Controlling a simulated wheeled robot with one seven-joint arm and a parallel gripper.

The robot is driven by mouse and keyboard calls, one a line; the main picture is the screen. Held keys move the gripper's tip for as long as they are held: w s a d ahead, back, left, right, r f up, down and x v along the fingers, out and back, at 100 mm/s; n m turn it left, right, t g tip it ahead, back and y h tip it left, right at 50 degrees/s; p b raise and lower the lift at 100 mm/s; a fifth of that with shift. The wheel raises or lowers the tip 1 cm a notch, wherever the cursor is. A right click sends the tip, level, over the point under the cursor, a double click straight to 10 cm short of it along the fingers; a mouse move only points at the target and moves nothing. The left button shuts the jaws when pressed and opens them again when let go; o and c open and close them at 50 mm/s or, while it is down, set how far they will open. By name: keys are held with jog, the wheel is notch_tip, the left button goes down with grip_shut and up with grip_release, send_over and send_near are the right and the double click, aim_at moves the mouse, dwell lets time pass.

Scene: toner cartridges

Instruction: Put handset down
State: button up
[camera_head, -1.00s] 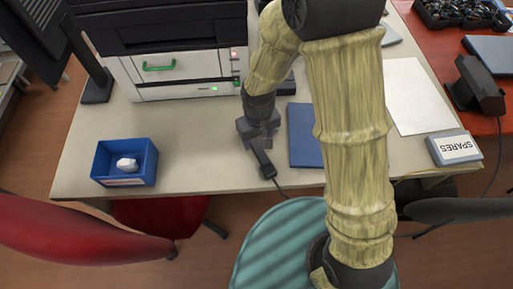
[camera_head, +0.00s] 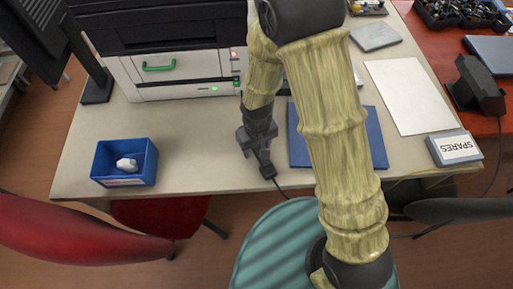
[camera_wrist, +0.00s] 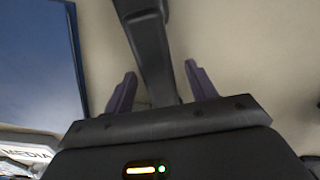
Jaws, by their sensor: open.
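The black handset (camera_head: 267,166) is near the front edge of the beige desk, with a cord running from its lower end over the edge. My gripper (camera_head: 256,146) is over its far end, low above the desk. In the wrist view the handset (camera_wrist: 150,45) runs lengthwise between the two purple-grey fingers of my gripper (camera_wrist: 160,84). The fingers are open, with visible gaps on both sides of it. The handset looks to lie on the desk, but its underside is hidden. The black phone base (camera_head: 476,86) stands empty on the red-brown desk at the right.
A blue folder (camera_head: 378,138) lies right of the handset, partly behind my arm. A blue bin (camera_head: 110,181) with a white object is at the left. A printer (camera_head: 180,72) stands behind. A SPARES box (camera_head: 454,148) and white sheet (camera_head: 409,98) are at the right.

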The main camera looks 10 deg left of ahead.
grip_shut()
jog(key=shift+r, duration=0.1)
notch_tip(320, 180, up, 10)
jog(key=shift+f+p, duration=0.1)
jog(key=shift+p, duration=0.25)
dwell(0.6)
